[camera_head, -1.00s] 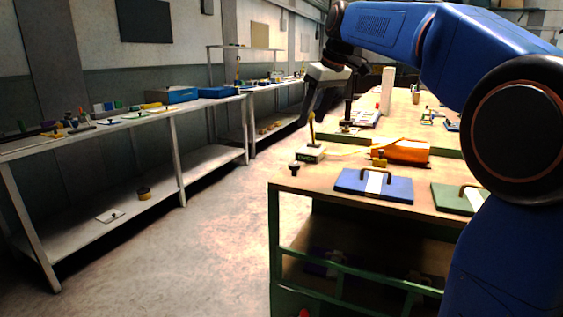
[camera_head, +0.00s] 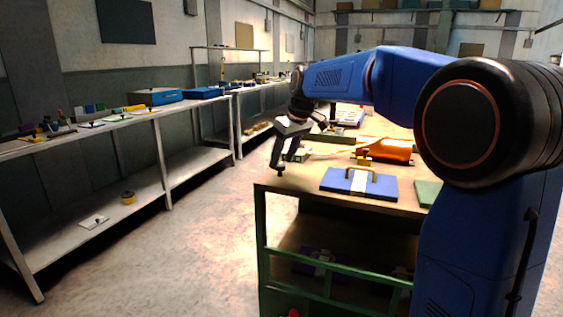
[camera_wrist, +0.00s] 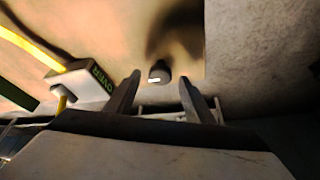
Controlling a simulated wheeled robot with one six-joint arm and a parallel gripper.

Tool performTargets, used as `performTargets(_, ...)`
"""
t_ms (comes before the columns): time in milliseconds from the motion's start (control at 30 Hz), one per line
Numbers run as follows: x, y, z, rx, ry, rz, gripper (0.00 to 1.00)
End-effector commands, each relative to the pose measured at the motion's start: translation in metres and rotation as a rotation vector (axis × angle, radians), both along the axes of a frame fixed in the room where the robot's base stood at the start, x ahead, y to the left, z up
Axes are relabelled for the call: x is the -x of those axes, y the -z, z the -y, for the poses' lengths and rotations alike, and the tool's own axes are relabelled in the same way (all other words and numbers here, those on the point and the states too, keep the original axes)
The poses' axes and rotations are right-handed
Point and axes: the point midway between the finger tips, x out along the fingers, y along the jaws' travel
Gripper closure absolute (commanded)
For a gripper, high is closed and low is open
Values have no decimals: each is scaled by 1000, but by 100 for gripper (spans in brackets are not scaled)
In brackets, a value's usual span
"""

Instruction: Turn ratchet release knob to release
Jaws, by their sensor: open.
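A small dark round knob (camera_head: 281,171) stands at the near left corner of the wooden bench top (camera_head: 310,180). In the wrist view the knob (camera_wrist: 159,72) has a short white mark on its face and lies between and just beyond my fingertips. My gripper (camera_head: 284,161) points down, just above the knob in the head view. In the wrist view my gripper (camera_wrist: 160,78) is open, with one finger on each side of the knob and nothing held. Whether a finger touches the knob cannot be told.
A white block with green lettering (camera_wrist: 82,85) sits left of the fingers in the wrist view. On the bench are an orange roll-like object (camera_head: 388,150), a yellow piece (camera_head: 363,157) and a blue plate with a handle (camera_head: 335,182). Floor is clear left of the bench.

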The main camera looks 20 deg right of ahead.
Motion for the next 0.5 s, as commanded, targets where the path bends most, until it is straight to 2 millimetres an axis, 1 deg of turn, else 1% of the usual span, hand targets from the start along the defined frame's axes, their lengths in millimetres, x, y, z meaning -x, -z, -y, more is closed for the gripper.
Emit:
performTargets(100, -3, 9, -2, 0, 0, -1, 51)
performTargets(200, -5, 13, -3, 0, 0, 0, 51)
performTargets(467, -5, 14, -3, 0, 0, 0, 51)
performTargets(500, -5, 14, -3, 0, 0, 0, 54)
